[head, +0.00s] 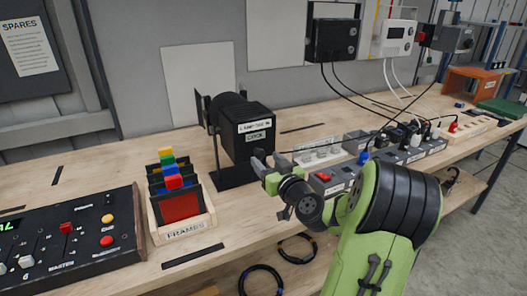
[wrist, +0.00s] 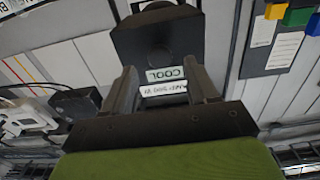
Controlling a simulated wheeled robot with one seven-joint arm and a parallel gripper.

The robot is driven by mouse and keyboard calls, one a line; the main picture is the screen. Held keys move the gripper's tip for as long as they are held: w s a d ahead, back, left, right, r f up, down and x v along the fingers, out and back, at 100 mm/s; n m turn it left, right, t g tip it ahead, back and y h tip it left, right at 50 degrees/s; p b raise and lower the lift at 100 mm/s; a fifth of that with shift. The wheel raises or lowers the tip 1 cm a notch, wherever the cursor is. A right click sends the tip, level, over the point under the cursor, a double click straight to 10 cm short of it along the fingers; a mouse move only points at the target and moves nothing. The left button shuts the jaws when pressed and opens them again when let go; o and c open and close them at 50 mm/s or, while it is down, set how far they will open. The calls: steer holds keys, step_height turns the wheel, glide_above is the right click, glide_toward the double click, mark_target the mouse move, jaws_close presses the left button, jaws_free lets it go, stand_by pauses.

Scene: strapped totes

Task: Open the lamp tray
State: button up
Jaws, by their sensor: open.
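The lamp (head: 232,143) is a black box-shaped housing on a stand at the middle of the bench. Its front carries a white label (head: 255,125) and a pale COOL label (head: 256,137) below it. My gripper (head: 269,160) is open in front of and slightly below these labels. In the wrist view the lamp housing (wrist: 158,35) appears upside down, and both labels show between the spread fingers of my gripper (wrist: 160,72). Nothing is held. I cannot make out the tray's edge or handle, and I cannot tell whether the fingers touch the housing.
A FRAMES box (head: 183,225) with coloured tabs stands left of the lamp, beside a black control console (head: 70,240). Power strips (head: 330,180) and cables lie to the right. Wall units (head: 333,40) hang behind.

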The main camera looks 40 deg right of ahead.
mark_target(250, 135)
steer(key=shift+x, duration=1.45)
jaws_close()
